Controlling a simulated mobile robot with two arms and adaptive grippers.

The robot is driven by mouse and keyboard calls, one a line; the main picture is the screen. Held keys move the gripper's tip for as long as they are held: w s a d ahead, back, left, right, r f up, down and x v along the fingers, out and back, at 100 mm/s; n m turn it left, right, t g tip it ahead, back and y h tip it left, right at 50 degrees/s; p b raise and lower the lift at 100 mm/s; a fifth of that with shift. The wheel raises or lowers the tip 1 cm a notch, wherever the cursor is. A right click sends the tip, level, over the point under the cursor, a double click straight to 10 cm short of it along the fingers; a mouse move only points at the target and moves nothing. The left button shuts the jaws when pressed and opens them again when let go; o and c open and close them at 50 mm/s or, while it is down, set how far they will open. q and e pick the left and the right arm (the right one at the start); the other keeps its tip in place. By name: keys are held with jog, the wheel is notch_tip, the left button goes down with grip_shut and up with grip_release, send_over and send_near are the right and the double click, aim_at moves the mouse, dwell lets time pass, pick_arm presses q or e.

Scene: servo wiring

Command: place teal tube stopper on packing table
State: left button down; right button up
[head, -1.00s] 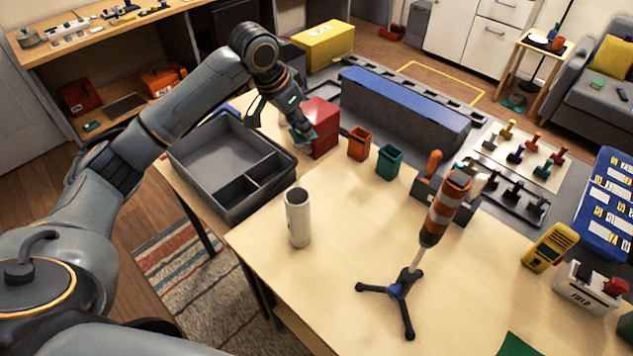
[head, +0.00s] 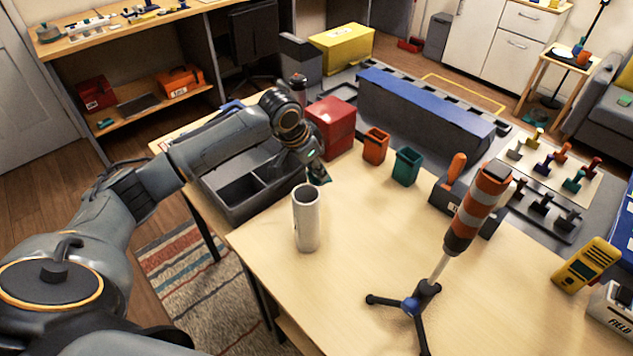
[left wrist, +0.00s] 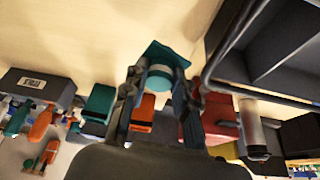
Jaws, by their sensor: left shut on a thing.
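The teal tube stopper (left wrist: 165,55) is held between the fingers of my left gripper (left wrist: 158,80) in the left wrist view, over pale wood. In the head view my left gripper (head: 314,172) is low over the packing table (head: 375,235), between the grey tray and the orange bin, with a bit of the teal stopper (head: 321,175) showing below it. I cannot tell whether the stopper touches the table. My right gripper is not in view.
A white tube (head: 306,220) stands in front of the gripper. The grey divided tray (head: 230,205) is left, the red box (head: 332,125) behind. Orange (head: 375,147) and teal (head: 406,167) bins and a striped tripod stand (head: 470,215) are right. The front middle is clear.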

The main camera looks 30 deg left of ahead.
aim_at(314, 177)
pick_arm(q)
jog(key=shift+f, duration=2.2)
jog(key=shift+f+p, duration=0.15)
jog(key=shift+p, duration=0.15)
jog(key=c, duration=1.1)
grip_release()
jog(key=shift+o, duration=0.2)
jog(key=shift+r, duration=0.3)
jog(key=b+v, duration=0.1)
jog(key=v, duration=1)
jog(key=shift+s+r, duration=0.2)
jog(key=shift+r, duration=0.15)
